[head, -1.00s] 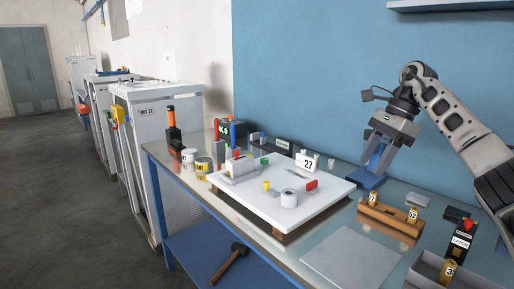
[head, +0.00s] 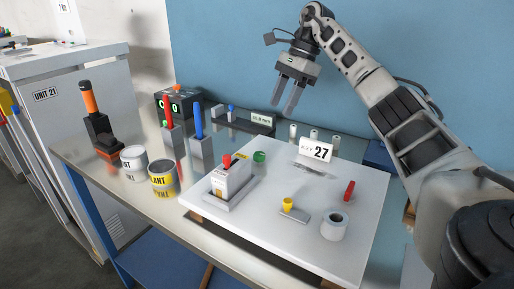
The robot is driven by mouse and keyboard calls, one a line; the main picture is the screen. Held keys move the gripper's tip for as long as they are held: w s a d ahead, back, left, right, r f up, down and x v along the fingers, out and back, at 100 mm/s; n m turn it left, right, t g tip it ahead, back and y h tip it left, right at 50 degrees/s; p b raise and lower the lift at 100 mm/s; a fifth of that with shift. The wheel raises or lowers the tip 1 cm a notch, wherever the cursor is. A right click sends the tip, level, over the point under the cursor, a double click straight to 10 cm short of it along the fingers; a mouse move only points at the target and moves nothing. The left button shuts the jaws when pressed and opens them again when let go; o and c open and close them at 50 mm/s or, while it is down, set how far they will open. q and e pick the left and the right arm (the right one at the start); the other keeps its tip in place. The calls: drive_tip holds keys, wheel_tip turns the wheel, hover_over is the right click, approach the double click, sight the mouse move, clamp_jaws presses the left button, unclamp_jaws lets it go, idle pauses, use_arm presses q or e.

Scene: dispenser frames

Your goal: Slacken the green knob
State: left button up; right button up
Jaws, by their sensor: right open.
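The green knob (head: 259,156) is a small green round piece at the back left of a white board (head: 290,176), beside a white block with a red top. My right gripper (head: 283,108) is open and empty, its two grey fingers pointing down. It shows in front of the blue wall, above and a little right of the green knob, clearly apart from it. My left gripper is not in view.
Red-topped and blue-topped (head: 198,122) upright posts stand left of the board. Two cans (head: 163,178) stand at the front left.

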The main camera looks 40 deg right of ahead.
sight(261, 154)
drive_tip(key=x, duration=1.3)
drive_tip(key=shift+w+f, duration=0.15)
drive_tip(key=shift+f, duration=0.05)
drive_tip(key=c, duration=1)
